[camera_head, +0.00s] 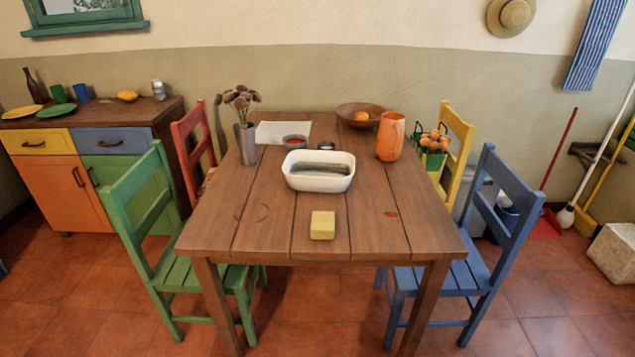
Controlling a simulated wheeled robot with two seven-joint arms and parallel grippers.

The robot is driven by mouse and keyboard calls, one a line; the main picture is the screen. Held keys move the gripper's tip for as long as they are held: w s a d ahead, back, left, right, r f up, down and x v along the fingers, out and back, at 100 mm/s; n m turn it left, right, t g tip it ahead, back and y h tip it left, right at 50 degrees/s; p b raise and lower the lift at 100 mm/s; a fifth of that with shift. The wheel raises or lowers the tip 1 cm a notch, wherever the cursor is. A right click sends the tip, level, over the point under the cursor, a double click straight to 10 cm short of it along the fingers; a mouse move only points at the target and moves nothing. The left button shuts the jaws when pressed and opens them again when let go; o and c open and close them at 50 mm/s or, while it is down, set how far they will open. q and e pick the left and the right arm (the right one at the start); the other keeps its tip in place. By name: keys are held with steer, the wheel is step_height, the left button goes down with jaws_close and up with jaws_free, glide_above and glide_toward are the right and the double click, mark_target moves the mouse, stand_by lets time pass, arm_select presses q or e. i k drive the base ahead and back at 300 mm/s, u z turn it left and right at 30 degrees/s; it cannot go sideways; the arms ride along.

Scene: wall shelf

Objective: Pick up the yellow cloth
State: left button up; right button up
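A small yellow block-shaped thing (322,225), which looks like the folded yellow cloth, lies on the wooden table (270,215) near its front edge, at the middle. Nothing touches it. A white basin (320,184) with dark contents stands just behind it. Neither of my grippers shows in the head view.
An orange vase (390,136), a brown bowl (361,110) with an orange fruit, a grey vase of dried flowers (246,143) and a paper sheet (283,132) stand farther back. Green (140,200), blue (500,210), red and yellow chairs surround the table. The table's front corners are clear.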

mark_target(323, 224)
steer(key=z, duration=0.35)
steer(key=k, duration=0.35)
steer(key=u, duration=1.65)
steer(key=i, duration=1.65)
steer(key=z, duration=0.9)
